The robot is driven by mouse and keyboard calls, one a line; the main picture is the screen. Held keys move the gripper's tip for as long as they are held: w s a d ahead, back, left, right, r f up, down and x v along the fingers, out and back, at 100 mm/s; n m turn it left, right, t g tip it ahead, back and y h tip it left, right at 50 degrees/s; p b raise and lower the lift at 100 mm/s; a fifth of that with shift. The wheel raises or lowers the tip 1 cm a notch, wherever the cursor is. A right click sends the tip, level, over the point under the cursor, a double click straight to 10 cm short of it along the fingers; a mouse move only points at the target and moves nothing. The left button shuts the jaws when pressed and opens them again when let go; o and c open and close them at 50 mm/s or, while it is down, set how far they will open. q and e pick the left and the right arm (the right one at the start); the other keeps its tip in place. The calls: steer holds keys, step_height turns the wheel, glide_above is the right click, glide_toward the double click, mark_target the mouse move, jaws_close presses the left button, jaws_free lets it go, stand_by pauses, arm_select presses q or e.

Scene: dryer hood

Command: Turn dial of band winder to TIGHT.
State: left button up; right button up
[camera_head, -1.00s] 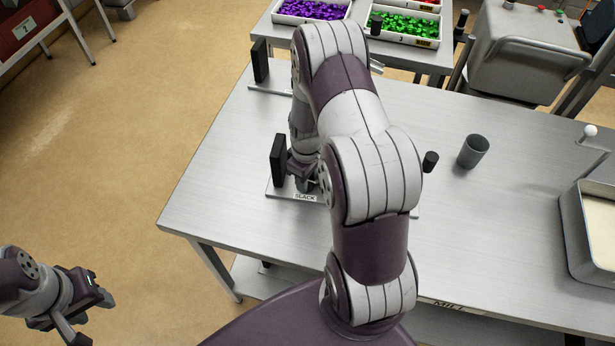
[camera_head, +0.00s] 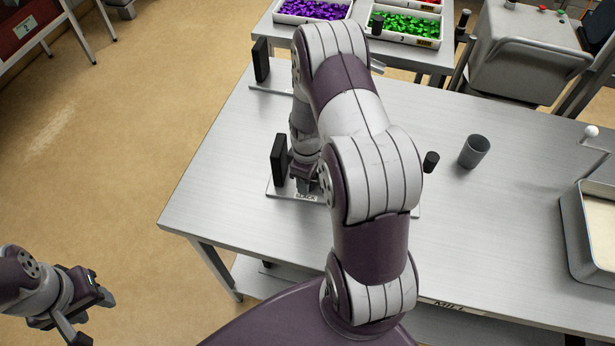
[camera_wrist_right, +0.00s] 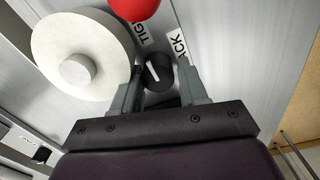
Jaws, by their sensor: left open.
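The band winder's base plate (camera_head: 283,190) lies on the steel table, mostly hidden behind my right arm in the head view. Its SLACK label (camera_head: 306,197) shows at the front edge. In the right wrist view the dark round dial (camera_wrist_right: 158,73) has a white pointer line. The partly visible TIGHT label (camera_wrist_right: 145,33) and SLACK label (camera_wrist_right: 177,43) lie beyond it. My right gripper (camera_wrist_right: 158,82) is open, with one finger on each side of the dial; whether they touch it is unclear. My left gripper (camera_head: 97,320) is open and empty, left of the table.
A white roll (camera_wrist_right: 80,58) and a red knob (camera_wrist_right: 134,6) are close to the right gripper. A black upright block (camera_head: 279,160) stands on the plate. A grey cup (camera_head: 473,152) and a tray (camera_head: 571,230) stand further right. The table's left part (camera_head: 215,190) is clear.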

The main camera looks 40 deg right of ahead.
steer(key=shift+o, duration=0.8)
steer(key=shift+w, duration=0.1)
steer(key=shift+r, duration=0.1)
steer(key=shift+r, duration=0.4)
step_height(320, 180, up, 12)
steer(key=b, duration=0.2)
steer(key=shift+f, duration=0.15)
